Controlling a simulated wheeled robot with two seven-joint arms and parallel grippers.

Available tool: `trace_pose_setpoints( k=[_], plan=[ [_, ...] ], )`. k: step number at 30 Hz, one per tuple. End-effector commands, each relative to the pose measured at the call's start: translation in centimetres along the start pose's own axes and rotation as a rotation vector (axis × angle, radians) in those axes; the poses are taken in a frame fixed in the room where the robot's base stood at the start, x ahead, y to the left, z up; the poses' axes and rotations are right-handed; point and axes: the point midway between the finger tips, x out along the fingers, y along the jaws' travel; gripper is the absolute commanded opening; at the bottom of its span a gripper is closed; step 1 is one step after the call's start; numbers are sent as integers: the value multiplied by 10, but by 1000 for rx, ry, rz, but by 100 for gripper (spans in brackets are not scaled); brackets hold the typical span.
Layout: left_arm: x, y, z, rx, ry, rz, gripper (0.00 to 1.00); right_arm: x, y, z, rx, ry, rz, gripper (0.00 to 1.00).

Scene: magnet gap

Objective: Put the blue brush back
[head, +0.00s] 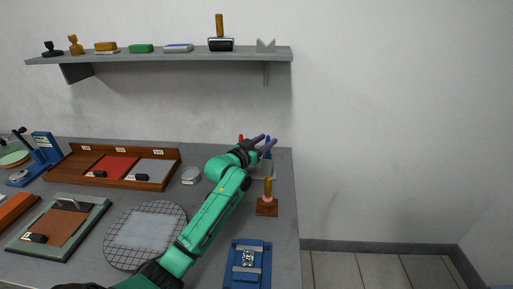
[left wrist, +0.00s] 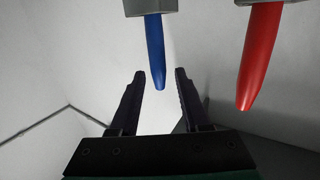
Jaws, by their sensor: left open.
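The blue brush (left wrist: 155,50) shows in the left wrist view as a tapered blue handle joined to a grey block at the top edge. In the head view only a bit of blue (head: 268,154) shows behind my left gripper (head: 267,142). The gripper is open, with its fingers spread to either side of the blue handle's tip in the left wrist view.
A wooden stand with an upright handle (head: 267,190) and a blue fixture (head: 247,265) are near the counter's right side. A round wire mesh (head: 120,250), a wooden tray (head: 75,172) and a framed board (head: 25,245) are to the left. A wall shelf (head: 240,53) holds several items.

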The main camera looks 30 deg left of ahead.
Motion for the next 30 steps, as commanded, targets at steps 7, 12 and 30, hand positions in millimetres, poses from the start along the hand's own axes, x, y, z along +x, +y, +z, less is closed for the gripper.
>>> trace_pose_setpoints(
  k=[7, 12, 30],
  plan=[
    [-58, 1, 5, 4, -3, 1, 47, 12, 0, 1, 1, -1, 1, 50],
    [-97, 0, 4, 1, -2, 1, 47, 18, 0, 2, 1, -1, 0, 50],
    [-112, 1, 0, 0, 0, 1, 47, 19, -1, 2, 1, 0, 0, 50]
  ],
)
